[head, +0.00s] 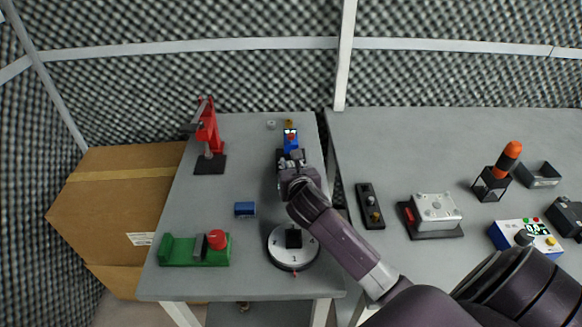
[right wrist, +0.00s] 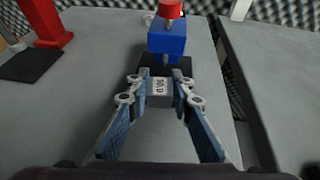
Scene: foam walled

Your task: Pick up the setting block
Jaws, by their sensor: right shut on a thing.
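The setting block is a small dark grey block (right wrist: 160,99) with a white label that seems to read 10.0. In the right wrist view it sits between the fingertips of my right gripper (right wrist: 159,85), which is shut on it. In the head view my right gripper (head: 292,163) is over the far right part of the left table, and it hides most of the block. Just beyond it stands a blue device (right wrist: 168,42) with a red top on a black base. I cannot tell whether the block touches the base or the table. My left gripper is out of view.
On the left table (head: 190,285) stand a red press (head: 208,128), a small blue block (head: 245,209), a green fixture (head: 180,250) and a round dial (head: 293,258). A right table holds a black switch strip (head: 370,205) and several devices. A cardboard box (head: 115,205) stands at left.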

